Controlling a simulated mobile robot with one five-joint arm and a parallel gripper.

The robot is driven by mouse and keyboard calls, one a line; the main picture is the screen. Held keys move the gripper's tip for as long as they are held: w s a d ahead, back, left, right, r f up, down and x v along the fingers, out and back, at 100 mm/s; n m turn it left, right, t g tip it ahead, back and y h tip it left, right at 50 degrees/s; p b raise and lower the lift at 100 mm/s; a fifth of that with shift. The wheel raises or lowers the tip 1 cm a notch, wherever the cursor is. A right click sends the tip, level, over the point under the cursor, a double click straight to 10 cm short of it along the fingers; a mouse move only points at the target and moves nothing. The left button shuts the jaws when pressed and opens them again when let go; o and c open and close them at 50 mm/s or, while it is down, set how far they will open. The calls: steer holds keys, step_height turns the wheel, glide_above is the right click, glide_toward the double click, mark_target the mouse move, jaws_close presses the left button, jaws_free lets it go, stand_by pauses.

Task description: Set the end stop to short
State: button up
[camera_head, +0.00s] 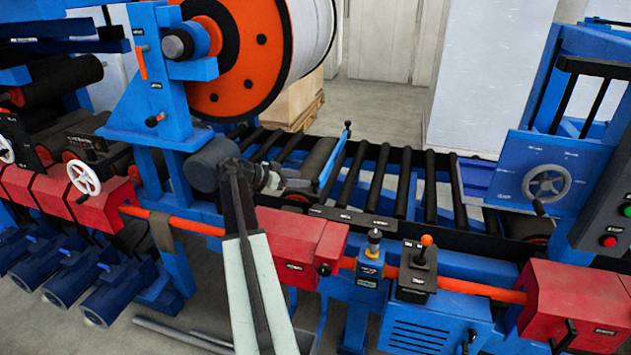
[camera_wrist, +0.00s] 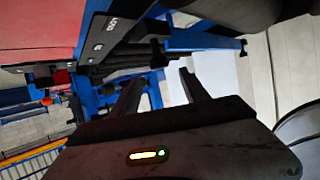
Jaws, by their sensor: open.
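A blue bar that looks like the end stop (camera_head: 333,166) lies across the roller table, with a small upright post at its far end. It also seems to show in the wrist view as a blue bar (camera_wrist: 202,44). A black label plate (camera_head: 347,214) runs along the table's near edge; in the wrist view a plate (camera_wrist: 98,42) carries small white lettering that seems to read LONG. My gripper (camera_head: 272,181) is open, left of the blue bar and apart from it in the head view. Its two fingers (camera_wrist: 160,82) also show in the wrist view, with nothing clearly between them.
Black rollers (camera_head: 405,182) run right of the bar. A large orange-flanged reel (camera_head: 250,60) and a dark cylinder (camera_head: 207,163) stand close to my arm. Red boxes (camera_head: 297,245), a black control box with an orange-topped lever (camera_head: 417,270), and a blue handwheel panel (camera_head: 545,165) line the machine.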

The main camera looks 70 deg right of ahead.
mark_target(315, 180)
steer(key=b+x, duration=0.1)
steer(key=x, duration=0.2)
steer(key=b+x, duration=0.1)
steer(key=x, duration=0.3)
steer(key=shift+w+f+b, duration=0.15)
steer(key=shift+f+b, duration=0.1)
steer(key=shift+b, duration=0.1)
steer(key=shift+s+d, duration=0.15)
steer(key=shift+s, duration=0.1)
jaws_close()
stand_by(0.5)
